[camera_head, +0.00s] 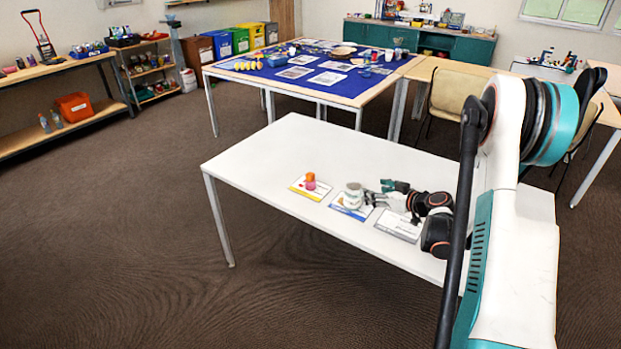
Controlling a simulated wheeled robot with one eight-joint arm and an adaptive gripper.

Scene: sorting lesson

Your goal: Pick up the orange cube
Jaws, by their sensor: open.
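On the white table (290,149), a small orange block (310,176) sits on top of a pinkish-red piece (310,185). It may be the orange cube, but it is too small to tell its exact shape. Both are on a yellow-edged card (298,189). A pale, rounded object (353,193) stands on a blue-edged card (338,206) to their right. My gripper (377,193) is open, low over the table just right of the pale object. It is apart from the orange block. I cannot tell whether the gripper touches the pale object.
A grey-and-white card (400,228) lies below my gripper. The left part of the white table is clear. Behind it stands a table with a blue cloth (350,87) holding many items. Shelves (148,75) and coloured bins (240,40) line the back left.

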